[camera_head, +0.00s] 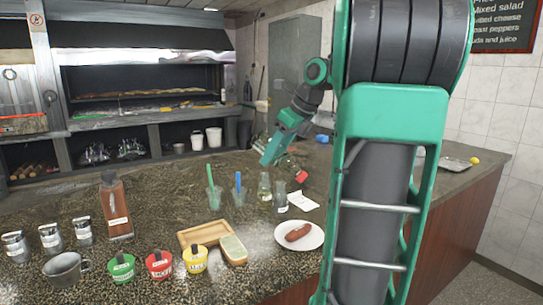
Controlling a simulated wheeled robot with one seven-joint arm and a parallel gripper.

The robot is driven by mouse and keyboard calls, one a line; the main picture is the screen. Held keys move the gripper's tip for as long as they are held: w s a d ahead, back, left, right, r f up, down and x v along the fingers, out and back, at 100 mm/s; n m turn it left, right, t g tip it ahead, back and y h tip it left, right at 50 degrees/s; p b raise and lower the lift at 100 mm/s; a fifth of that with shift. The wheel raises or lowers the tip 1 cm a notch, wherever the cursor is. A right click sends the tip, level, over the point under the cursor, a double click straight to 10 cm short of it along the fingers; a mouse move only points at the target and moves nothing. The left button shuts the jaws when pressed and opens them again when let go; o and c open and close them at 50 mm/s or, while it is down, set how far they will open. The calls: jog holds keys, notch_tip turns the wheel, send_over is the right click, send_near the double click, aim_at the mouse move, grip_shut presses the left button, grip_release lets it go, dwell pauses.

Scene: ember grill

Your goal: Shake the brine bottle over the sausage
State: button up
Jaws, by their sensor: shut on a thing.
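A brown sausage (298,233) lies on a round white plate (311,243) near the front edge of the counter. My gripper (281,158) is above the counter, behind and above the plate. It is shut on a clear bottle (288,164) with a red end (301,177). The bottle looks tilted, its red end toward the lower right, apart from the sausage. The fingertips are small and partly hidden, and I cannot read a label on the bottle.
Two clear glass vessels (264,187) (280,196) and a white card (302,201) stand behind the plate. Cups with green (214,198) and blue (239,192) sticks, a wooden tray (184,238), small labelled pots (159,264) and a brown bottle (115,207) are to the left.

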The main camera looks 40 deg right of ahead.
jog(key=g+h, duration=0.1)
jog(key=g, duration=0.3)
jog(key=shift+w+r, duration=0.1)
jog(key=shift+r, duration=0.1)
jog(key=shift+g, duration=0.8)
